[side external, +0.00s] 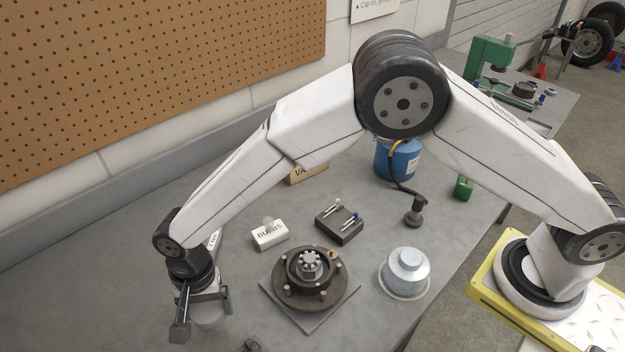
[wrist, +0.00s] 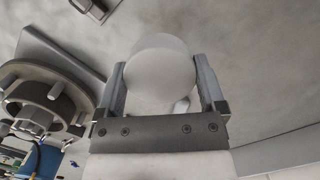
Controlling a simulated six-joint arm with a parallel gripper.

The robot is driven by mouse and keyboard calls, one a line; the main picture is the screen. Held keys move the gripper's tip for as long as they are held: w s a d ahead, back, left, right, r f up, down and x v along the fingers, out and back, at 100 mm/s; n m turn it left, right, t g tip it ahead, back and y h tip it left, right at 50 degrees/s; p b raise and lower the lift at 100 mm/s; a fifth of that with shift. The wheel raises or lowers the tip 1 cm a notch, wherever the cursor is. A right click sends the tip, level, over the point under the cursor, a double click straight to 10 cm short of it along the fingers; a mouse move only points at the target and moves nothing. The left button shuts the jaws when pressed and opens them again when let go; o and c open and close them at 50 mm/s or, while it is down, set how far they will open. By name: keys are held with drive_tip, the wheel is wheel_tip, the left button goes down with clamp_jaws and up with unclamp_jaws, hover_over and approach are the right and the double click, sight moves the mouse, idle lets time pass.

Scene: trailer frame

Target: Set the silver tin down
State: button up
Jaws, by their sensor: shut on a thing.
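My gripper (side external: 204,312) is at the lower left of the side view, pointing down over the grey bench. Its two fingers are shut on the silver tin (side external: 210,318), a smooth, pale, round thing that looks almost white. In the wrist view the tin (wrist: 161,68) sits between both fingers of my gripper (wrist: 160,85), its round face toward the camera. The fingers hide part of its sides. I cannot tell whether its underside touches the bench (side external: 110,290).
A dark hub (side external: 290,290) on a square plate stands right of my gripper. Farther right is a stepped silver metal piece (side external: 407,268) on a pale ring. Behind are a white labelled box (side external: 270,236), a dark block (side external: 339,228) and a blue can (side external: 402,162). The bench's left is clear.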

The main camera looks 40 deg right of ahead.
sight(200, 311)
drive_tip(key=shift+w+a+f, duration=0.35)
drive_tip(key=shift+w+f, duration=0.15)
drive_tip(key=shift+f, duration=0.25)
drive_tip(key=shift+w+a+f, duration=0.15)
drive_tip(key=shift+w+f, duration=0.1)
drive_tip(key=shift+f, duration=1.55)
drive_tip(key=shift+f, duration=0.1)
drive_tip(key=o, duration=1)
drive_tip(key=r, duration=0.8)
drive_tip(key=w+r, duration=0.1)
drive_tip(key=r, duration=0.3)
drive_tip(key=shift+d, duration=0.4)
